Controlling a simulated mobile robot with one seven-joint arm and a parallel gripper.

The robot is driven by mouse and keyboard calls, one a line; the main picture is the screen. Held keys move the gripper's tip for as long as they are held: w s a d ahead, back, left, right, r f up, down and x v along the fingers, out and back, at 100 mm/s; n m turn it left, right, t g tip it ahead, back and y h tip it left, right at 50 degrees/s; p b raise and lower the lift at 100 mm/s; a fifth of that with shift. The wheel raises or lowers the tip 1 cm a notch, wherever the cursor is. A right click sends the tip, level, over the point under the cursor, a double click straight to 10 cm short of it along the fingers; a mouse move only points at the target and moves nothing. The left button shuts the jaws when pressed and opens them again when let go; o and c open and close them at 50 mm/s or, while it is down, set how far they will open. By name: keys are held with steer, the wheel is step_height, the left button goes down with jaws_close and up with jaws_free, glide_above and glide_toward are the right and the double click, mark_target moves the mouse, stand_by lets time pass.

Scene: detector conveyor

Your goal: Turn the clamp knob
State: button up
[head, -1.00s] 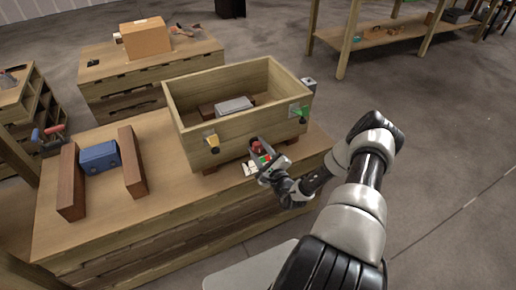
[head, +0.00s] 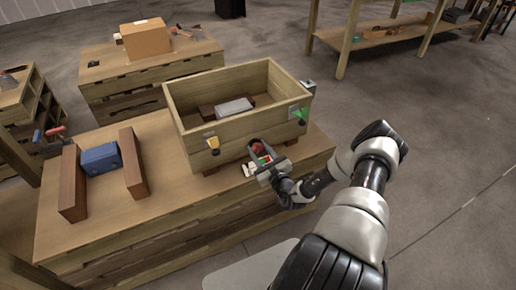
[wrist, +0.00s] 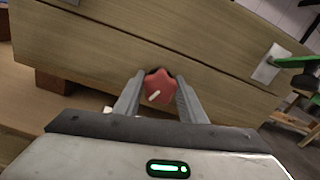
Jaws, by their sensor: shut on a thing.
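The clamp knob is a red, lobed knob (wrist: 158,88) with a white mark, on the front wall of the wooden box (wrist: 90,45). It sits between the two fingers of my gripper (wrist: 160,100) in the wrist view, and the fingers are shut on it. In the head view, the knob (head: 257,147) shows as a small red spot at the lower front of the box (head: 235,125), with my gripper (head: 259,154) around it. The back of the knob is hidden.
Inside lies a light grey block (head: 234,107). A blue block (head: 100,158) stands between two brown boards (head: 133,162) at left. Bare tabletop (head: 165,215) lies in front.

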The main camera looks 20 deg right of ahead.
steer(key=m, duration=0.5)
steer(key=shift+d+m+p, duration=0.15)
steer(key=shift+m+p, duration=0.15)
steer(key=shift+m, duration=0.1)
steer(key=m, duration=0.5)
steer(key=shift+f, duration=0.1)
steer(key=shift+m, duration=0.3)
steer(key=o, duration=1.1)
steer(key=shift+c, duration=0.2)
steer(key=shift+s, duration=0.1)
steer(key=s+p, duration=0.2)
steer(key=s, duration=1.5)
steer(key=shift+s+d, duration=0.15)
steer(key=shift+d, duration=0.2)
